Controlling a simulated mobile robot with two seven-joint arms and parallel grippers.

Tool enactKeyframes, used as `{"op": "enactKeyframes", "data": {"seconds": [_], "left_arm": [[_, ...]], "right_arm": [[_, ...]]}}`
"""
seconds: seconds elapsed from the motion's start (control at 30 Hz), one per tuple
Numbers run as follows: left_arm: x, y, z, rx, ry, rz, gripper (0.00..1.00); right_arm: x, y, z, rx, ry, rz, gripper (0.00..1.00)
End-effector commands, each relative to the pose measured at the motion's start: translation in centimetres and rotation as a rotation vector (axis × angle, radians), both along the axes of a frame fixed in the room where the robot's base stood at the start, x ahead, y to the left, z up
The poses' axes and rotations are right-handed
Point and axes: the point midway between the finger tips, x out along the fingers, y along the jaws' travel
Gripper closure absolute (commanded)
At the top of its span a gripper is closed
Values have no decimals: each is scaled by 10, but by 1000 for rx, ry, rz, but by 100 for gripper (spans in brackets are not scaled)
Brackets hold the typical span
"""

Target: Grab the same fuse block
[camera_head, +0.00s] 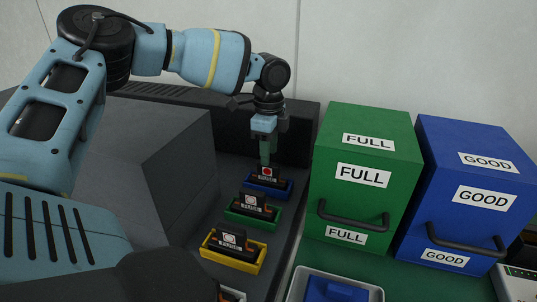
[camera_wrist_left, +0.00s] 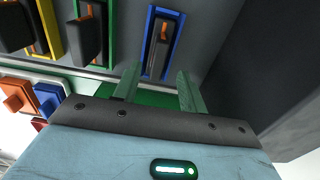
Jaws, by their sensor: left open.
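A dark fuse block with a white and red label (camera_head: 266,172) sits upright in a blue frame, the farthest of a row on the grey panel. Similar fuse blocks sit in a green frame (camera_head: 255,200) and a yellow frame (camera_head: 231,240). My left gripper (camera_head: 268,156) points down just above the blue-framed block, open, with green fingers. In the left wrist view, the open fingertips (camera_wrist_left: 159,72) lie either side of the near end of the blue-framed block (camera_wrist_left: 161,42). I cannot tell whether they touch it. My right gripper is not in view.
A green box marked FULL (camera_head: 390,185) and a blue box marked GOOD (camera_head: 440,210) stand to the right. A grey tray (camera_head: 375,294) holding a blue piece is at the front. A large grey housing (camera_head: 170,150) rises left of the row.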

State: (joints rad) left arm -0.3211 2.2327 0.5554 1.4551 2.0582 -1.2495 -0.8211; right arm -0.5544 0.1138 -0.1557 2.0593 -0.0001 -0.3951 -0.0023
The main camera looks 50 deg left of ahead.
Motion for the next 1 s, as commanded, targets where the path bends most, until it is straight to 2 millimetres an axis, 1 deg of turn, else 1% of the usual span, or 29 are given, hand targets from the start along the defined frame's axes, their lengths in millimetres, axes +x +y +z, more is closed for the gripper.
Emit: {"op": "enactKeyframes", "data": {"seconds": [0.17, 0.27, 0.43, 0.53, 0.63, 0.83, 0.87, 1.0], "left_arm": [[0, 0, -5, 0, 0, 0, 58], [-2, -1, -15, 0, 1, -1, 58], [-3, -1, -40, 1, 2, 0, 58], [-3, -1, -49, 0, -1, 0, 58], [-3, -1, -53, 0, -1, 0, 58], [-3, -1, -54, 0, -1, 0, 58], [-3, -1, -54, 0, -1, 0, 61], [-3, -1, -53, 0, -1, 0, 79]], "right_arm": [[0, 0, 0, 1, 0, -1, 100], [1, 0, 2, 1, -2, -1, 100], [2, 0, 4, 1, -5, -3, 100], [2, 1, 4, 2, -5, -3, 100], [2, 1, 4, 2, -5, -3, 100], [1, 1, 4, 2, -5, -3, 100], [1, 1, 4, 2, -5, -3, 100], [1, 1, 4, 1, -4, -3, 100]]}}
